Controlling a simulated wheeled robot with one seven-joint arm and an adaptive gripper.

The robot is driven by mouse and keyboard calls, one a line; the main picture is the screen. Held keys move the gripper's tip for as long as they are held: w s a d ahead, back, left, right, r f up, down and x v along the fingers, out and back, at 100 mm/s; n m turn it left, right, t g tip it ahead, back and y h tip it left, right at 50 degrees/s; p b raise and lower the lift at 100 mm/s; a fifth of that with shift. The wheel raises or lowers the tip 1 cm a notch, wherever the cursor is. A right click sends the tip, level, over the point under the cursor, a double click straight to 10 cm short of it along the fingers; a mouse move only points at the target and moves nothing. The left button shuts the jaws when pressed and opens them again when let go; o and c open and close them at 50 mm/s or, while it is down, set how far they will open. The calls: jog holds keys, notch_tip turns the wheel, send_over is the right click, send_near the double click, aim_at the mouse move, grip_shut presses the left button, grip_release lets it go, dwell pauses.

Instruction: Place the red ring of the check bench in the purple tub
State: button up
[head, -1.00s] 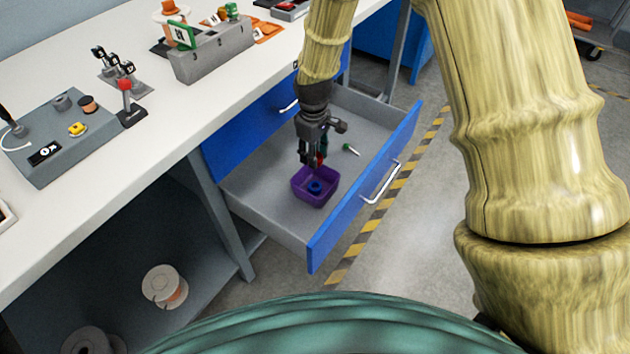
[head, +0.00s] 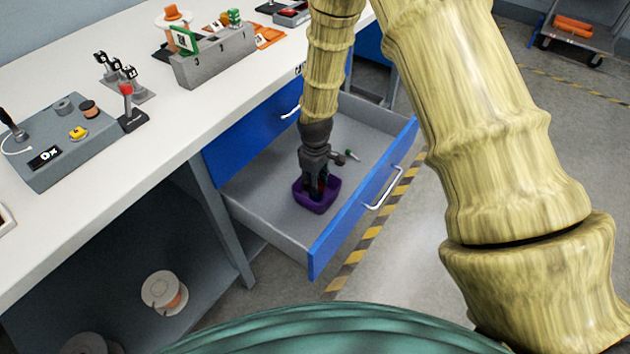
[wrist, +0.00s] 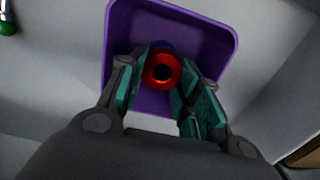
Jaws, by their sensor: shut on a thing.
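The purple tub (head: 303,198) stands in the open drawer; it also fills the top middle of the wrist view (wrist: 222,32). My gripper (head: 318,188) points down into the tub. In the wrist view my gripper (wrist: 163,82) is shut on the red ring (wrist: 163,85), which sits between the teal finger pads over the tub. A blue piece (wrist: 160,45) lies in the tub, partly hidden behind the red ring. Whether the ring touches the blue piece or the tub floor I cannot tell.
The grey drawer (head: 268,222) with its blue front (head: 345,225) is pulled out. A small green-tipped item (head: 351,155) lies in it behind the tub. The white bench top (head: 130,170) carries a grey fixture block (head: 60,150) and a numbered grey rack (head: 215,58).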

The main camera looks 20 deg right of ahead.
jog(key=shift+f, duration=0.55)
jog(key=o, duration=1)
jog(key=shift+o, duration=0.2)
jog(key=shift+r, duration=0.1)
notch_tip(320, 180, up, 13)
jog(key=shift+p, duration=0.3)
